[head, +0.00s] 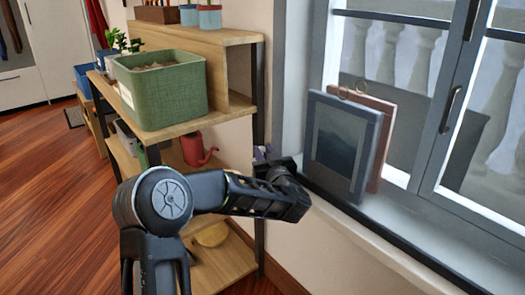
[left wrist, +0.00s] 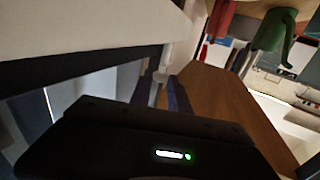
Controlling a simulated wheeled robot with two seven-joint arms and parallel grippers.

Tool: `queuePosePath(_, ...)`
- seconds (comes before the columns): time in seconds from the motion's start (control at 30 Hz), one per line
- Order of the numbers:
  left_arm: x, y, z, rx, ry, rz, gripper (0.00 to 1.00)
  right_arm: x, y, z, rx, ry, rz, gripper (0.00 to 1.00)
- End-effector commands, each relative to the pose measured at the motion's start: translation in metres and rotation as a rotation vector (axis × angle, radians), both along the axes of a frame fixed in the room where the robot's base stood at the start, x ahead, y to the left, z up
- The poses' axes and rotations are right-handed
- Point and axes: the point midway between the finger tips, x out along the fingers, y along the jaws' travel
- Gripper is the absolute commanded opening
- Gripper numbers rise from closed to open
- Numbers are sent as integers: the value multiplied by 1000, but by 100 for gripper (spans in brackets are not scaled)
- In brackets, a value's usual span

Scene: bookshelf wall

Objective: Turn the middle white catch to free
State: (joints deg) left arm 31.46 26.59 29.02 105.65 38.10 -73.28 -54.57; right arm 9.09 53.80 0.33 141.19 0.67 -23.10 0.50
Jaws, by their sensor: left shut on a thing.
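My left gripper (head: 263,153) reaches in from the lower left in the head view, at the right end of the shelf unit, just left of the window sill. Its purple-blue fingers show small there. In the left wrist view the two fingers (left wrist: 164,96) are shut on a small pale piece, which looks like a white catch (left wrist: 163,76). My wrist hides the catch in the head view. How far it is turned, and whether other catches stand beside it, I cannot tell. My right gripper is in neither view.
The wooden shelf unit (head: 226,37) holds a green fabric bin (head: 165,92) and a red watering can (head: 194,148). Two framed pictures, one blue-framed (head: 341,145), lean at the window near my gripper. The wood floor (head: 45,165) at left is clear.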

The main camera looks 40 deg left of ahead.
Motion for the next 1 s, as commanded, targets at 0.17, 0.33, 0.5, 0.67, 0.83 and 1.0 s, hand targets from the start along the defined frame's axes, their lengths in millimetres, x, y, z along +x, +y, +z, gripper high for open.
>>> queuePosePath(0.17, 1, 1, 1, 0, -2, 24, 0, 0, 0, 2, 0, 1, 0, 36)
queuePosePath(0.33, 0, 1, 1, 0, -3, 26, 0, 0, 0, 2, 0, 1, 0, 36)
queuePosePath(0.5, 0, 1, 1, 0, -3, 25, 24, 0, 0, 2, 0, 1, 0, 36)
queuePosePath(0.67, 1, 1, 0, 0, -3, 24, 37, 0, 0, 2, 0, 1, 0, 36)
queuePosePath(0.83, 1, 0, 0, 0, -2, 21, 42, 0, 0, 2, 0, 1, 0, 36)
queuePosePath(1.0, 2, -1, 0, 0, -2, 19, 42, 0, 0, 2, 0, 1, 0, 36)
